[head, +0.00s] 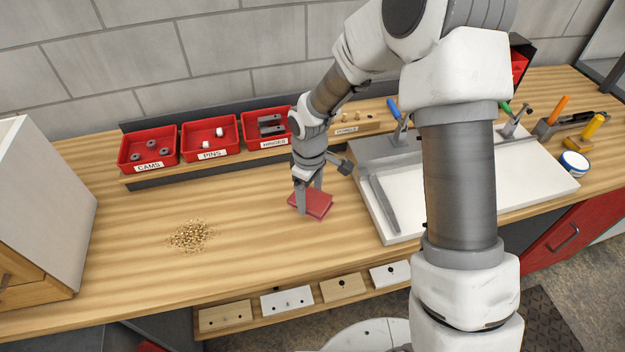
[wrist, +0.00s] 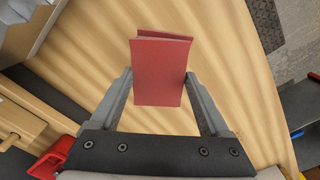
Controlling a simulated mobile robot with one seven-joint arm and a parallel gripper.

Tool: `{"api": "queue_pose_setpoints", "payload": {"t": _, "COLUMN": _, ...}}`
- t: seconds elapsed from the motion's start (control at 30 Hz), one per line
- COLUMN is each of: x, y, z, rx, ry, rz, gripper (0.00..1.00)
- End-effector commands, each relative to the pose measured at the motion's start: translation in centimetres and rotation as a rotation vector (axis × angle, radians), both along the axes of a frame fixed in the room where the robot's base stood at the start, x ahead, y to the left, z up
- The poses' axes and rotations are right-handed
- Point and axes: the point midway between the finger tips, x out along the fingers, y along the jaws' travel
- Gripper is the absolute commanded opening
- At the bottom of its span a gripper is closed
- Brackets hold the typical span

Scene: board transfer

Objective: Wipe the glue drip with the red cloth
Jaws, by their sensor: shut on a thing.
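The red cloth (head: 319,206) is a folded, flat piece at the middle of the wooden bench, left of the white board. My gripper (head: 308,198) points down over it and is shut on it. In the wrist view the cloth (wrist: 160,85) sits between the two fingers of my gripper (wrist: 160,76). It is at or just above the bench top; I cannot tell whether it touches. I cannot make out the glue drip in either view.
Red bins (head: 150,150) of small parts stand along the back. A pile of shavings (head: 191,236) lies to the left, near a pale cabinet (head: 45,210). A white board with a clamp rail (head: 383,205) is to the right. The bench between the shavings and the cloth is clear.

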Motion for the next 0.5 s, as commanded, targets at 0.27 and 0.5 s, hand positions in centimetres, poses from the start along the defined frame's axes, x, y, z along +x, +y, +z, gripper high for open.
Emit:
{"api": "queue_pose_setpoints", "payload": {"t": 0.27, "x": 0.0, "y": 0.5, "z": 2.8, "rx": 0.000, "ry": 0.000, "rz": -0.001, "gripper": 0.28}}
{"api": "queue_pose_setpoints", "payload": {"t": 0.5, "x": 0.0, "y": 0.6, "z": 3.3, "rx": 0.000, "ry": 0.000, "rz": -0.002, "gripper": 0.28}}
